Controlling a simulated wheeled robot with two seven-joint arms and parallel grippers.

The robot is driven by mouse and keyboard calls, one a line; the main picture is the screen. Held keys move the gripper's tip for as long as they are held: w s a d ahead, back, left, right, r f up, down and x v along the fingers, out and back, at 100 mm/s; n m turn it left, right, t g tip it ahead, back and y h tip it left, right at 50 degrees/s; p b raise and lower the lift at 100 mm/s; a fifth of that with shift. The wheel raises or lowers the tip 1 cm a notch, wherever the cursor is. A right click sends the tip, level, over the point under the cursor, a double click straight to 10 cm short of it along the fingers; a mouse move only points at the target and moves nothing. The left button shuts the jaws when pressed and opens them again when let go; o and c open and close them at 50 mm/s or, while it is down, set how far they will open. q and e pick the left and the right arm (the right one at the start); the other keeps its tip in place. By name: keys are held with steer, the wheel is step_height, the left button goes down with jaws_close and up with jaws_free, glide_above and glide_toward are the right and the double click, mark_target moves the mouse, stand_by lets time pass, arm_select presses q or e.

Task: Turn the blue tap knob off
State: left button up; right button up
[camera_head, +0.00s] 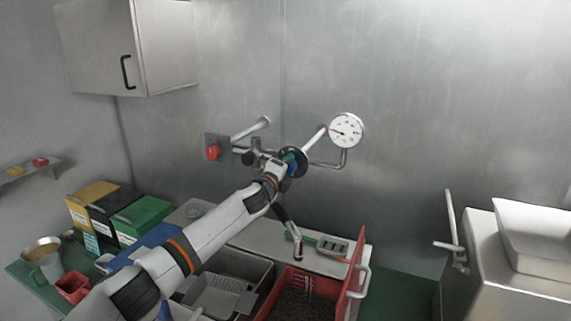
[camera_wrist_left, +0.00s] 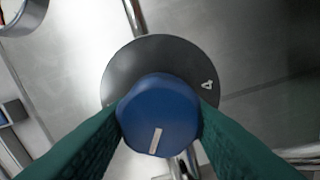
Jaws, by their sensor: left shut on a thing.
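The blue tap knob (camera_wrist_left: 158,112) is large in the left wrist view, in front of a round dark disc (camera_wrist_left: 122,70) that bears a white "4". A white mark on the knob's face points down toward the bottom of that view. My left gripper (camera_wrist_left: 160,130) is shut on the knob, with one green finger on each side. In the head view the left arm reaches up to the wall, and the gripper (camera_head: 288,160) is at the dark disc; the knob is mostly hidden there. My right gripper is not in view.
A red knob (camera_head: 213,151) is on the wall plate to the left. A white gauge (camera_head: 346,131) is at the upper right of the tap. Below are a grey sink (camera_head: 262,270), a red crate (camera_head: 357,262) and coloured boxes (camera_head: 146,216). A cabinet (camera_head: 165,45) hangs at the upper left.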

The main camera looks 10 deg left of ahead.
arm_select(q)
steer(key=m+p, duration=0.2)
steer(key=m, duration=0.4)
steer(key=shift+r, duration=0.2)
steer(key=m+p, duration=0.1)
steer(key=m, duration=0.4)
steer(key=shift+d+p, duration=0.15)
steer(key=shift+p, duration=0.25)
steer(key=shift+f+m, duration=0.1)
steer(key=shift+m, duration=0.2)
steer(key=o, duration=1)
steer(key=s, duration=0.4)
steer(key=s+a+b, duration=0.1)
steer(key=s, duration=0.3)
steer(key=s+a+b, duration=0.1)
steer(key=s, duration=0.2)
steer(key=shift+s+a, duration=0.15)
steer(key=shift+s, duration=0.25)
